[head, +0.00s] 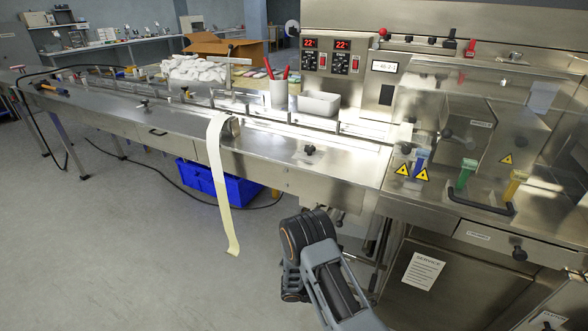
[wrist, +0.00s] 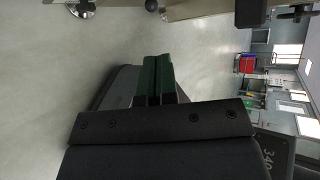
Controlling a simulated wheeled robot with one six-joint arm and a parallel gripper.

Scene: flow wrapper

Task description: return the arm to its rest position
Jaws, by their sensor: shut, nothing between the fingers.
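My gripper (wrist: 158,64) shows in the wrist view with its two dark green-black fingers together and nothing between them. Past the fingertips is the pale floor, and the wrist picture looks turned on its side. In the head view my arm is folded low at the bottom centre, in front of the steel machine (head: 330,185) and apart from its top as far as I can see. I cannot make out the fingertips in the head view.
A long tan strip (head: 220,190) hangs over the machine's front edge, left of my arm. A blue crate (head: 205,183) stands on the floor under the machine. Clear guards and small levers are at the right. The grey floor (head: 110,250) at the left is mostly free.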

